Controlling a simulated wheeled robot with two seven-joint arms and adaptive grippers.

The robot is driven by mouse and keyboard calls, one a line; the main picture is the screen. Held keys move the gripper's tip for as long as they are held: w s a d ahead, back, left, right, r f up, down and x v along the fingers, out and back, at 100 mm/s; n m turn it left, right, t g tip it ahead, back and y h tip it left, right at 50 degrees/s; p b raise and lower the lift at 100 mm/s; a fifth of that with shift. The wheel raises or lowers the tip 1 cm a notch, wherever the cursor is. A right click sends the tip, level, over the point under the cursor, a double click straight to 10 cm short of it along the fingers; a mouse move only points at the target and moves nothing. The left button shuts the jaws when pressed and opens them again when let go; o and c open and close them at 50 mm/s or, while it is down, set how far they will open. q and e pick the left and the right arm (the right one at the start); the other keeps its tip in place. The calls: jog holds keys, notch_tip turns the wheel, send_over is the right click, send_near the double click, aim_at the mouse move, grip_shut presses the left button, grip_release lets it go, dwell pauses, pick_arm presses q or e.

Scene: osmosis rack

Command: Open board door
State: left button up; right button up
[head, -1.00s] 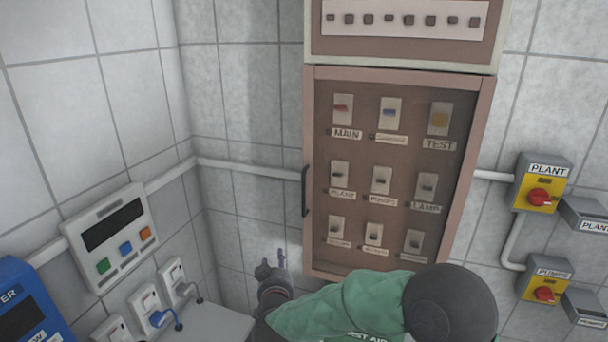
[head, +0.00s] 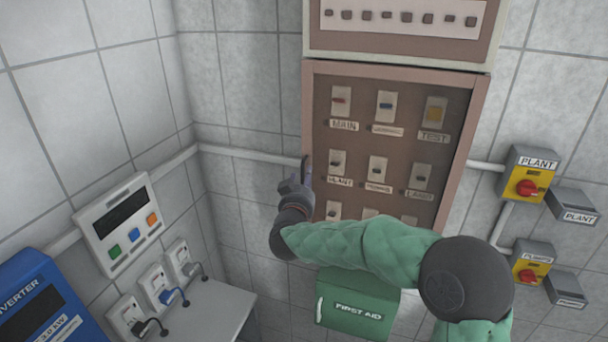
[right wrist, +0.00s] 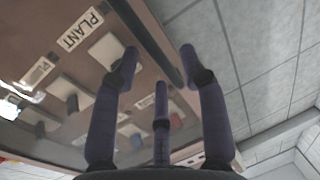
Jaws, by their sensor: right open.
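The board door (head: 466,130) is a brown-framed panel with a dark see-through pane, shut over rows of labelled switches. Its dark upright handle (head: 304,163) is on the door's left edge, mostly hidden behind my right gripper (head: 297,180). In the right wrist view, the handle (right wrist: 152,45) is a dark bar running between the spread fingertips of my right gripper (right wrist: 160,62). That gripper is open, with nothing clamped; I cannot tell whether a finger touches the handle. My left gripper is not in view.
A green first aid box (head: 357,305) is below the board, under my right arm. Yellow PLANT (head: 532,175) and lower switch boxes are on the right wall. A control panel (head: 120,222), blue inverter (head: 45,305) and plugged sockets are at left.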

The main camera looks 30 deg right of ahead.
jog(key=shift+x, duration=1.25)
grip_shut()
jog(key=shift+s+a, duration=0.1)
